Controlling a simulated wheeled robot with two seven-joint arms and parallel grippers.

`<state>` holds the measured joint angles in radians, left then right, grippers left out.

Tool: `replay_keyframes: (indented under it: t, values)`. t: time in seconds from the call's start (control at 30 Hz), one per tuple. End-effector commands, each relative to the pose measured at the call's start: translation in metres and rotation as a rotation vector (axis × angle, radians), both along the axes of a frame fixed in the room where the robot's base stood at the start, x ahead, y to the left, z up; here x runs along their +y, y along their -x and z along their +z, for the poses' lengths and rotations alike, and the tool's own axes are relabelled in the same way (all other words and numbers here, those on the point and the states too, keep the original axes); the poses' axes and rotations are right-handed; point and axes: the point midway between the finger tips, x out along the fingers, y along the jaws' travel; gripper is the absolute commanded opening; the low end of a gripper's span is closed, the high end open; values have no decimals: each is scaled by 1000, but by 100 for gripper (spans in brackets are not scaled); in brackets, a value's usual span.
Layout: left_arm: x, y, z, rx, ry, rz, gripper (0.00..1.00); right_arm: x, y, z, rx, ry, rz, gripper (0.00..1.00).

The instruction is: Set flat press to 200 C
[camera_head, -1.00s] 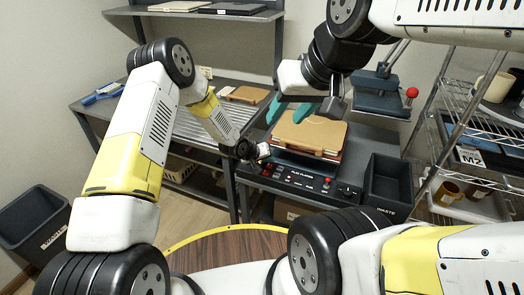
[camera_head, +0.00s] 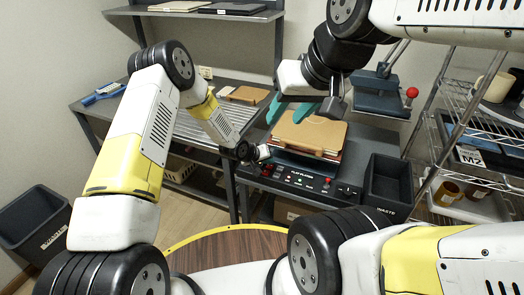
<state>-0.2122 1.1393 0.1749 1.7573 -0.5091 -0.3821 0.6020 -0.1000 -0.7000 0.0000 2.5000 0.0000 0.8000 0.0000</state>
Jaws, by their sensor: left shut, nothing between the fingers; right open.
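The flat press stands on the grey bench, with its black control panel (camera_head: 302,182) facing me. The panel carries small red and light-coloured buttons and a dark knob (camera_head: 347,190) at its right end. A tan board (camera_head: 308,134) lies on the press bed. My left gripper (camera_head: 264,153) is shut and empty at the panel's left end, just above or at its edge; I cannot tell whether it touches. My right gripper (camera_head: 306,110) is open, with its teal fingers over the tan board. The temperature reading is too small to make out.
A black waste bin (camera_head: 388,183) stands right of the panel. The raised press head (camera_head: 380,95) with a red-knobbed lever (camera_head: 411,92) is behind. A wire rack (camera_head: 470,130) with mugs stands at the right. A floor bin (camera_head: 35,222) is at the left.

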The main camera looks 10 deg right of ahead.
Motion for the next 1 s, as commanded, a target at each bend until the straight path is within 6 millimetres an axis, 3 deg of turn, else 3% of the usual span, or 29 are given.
replay_keyframes:
  t: [1.0]
  values:
    - [0, 0, -8, -1, 0, -1, 0, 0, 0, 0, 0, 0, 0, 42]
